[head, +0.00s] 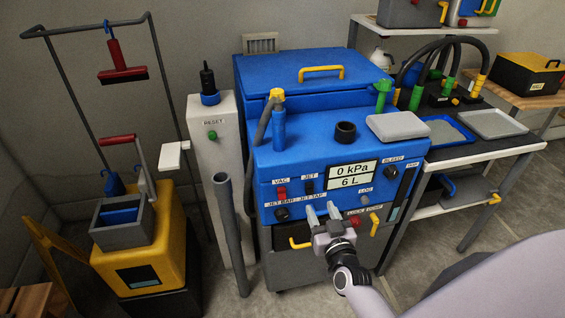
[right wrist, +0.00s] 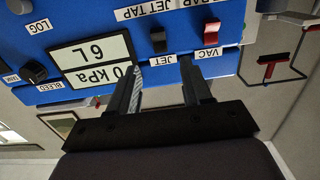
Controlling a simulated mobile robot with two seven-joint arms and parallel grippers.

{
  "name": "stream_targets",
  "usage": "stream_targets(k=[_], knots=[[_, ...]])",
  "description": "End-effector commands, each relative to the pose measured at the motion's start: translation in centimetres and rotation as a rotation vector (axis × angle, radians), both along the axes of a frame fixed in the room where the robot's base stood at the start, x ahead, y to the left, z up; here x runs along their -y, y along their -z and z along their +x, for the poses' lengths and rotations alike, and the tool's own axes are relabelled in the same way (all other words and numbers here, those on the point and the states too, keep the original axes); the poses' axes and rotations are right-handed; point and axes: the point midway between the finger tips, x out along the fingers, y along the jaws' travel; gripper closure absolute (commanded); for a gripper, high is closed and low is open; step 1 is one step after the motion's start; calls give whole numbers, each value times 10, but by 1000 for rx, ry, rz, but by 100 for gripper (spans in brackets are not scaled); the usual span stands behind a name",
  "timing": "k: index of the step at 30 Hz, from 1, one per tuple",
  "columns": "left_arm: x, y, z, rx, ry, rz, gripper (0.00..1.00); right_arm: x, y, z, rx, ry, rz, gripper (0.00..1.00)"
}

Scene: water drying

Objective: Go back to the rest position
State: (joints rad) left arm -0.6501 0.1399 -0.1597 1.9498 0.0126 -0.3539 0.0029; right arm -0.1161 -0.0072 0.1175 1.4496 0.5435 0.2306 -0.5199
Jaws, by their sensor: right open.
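My right gripper (head: 322,212) is open and empty in front of the lower part of the blue machine's panel (head: 262,185). In the right wrist view the right gripper's fingers (right wrist: 160,85) stand apart, with the panel behind them and nothing between them. The panel's display (head: 353,174) reads 0 kPa and 6 L. A red VAC switch (head: 282,193) and a black JET switch (head: 309,187) sit to the left of the display. I cannot tell whether the fingertips touch the panel. My left gripper is not in view.
A yellow mop bucket (head: 150,262) stands at the left, and a grey RESET post (head: 212,140) stands beside the machine. A grey hose tube (head: 230,230) leans in front. A table with trays (head: 497,124) is at the right. Grey floor shows at the lower right.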

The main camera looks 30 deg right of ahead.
Motion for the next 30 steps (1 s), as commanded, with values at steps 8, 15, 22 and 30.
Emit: stream_targets(k=[8,15,22,30], knots=[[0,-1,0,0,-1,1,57,-14,7,-13,-46,-61,-6,51],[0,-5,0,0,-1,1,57,-79,41,-94,-312,-307,-10,51],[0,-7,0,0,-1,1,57,-118,58,-172,-546,-417,4,51],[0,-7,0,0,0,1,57,-126,60,-192,-607,-430,10,51]])
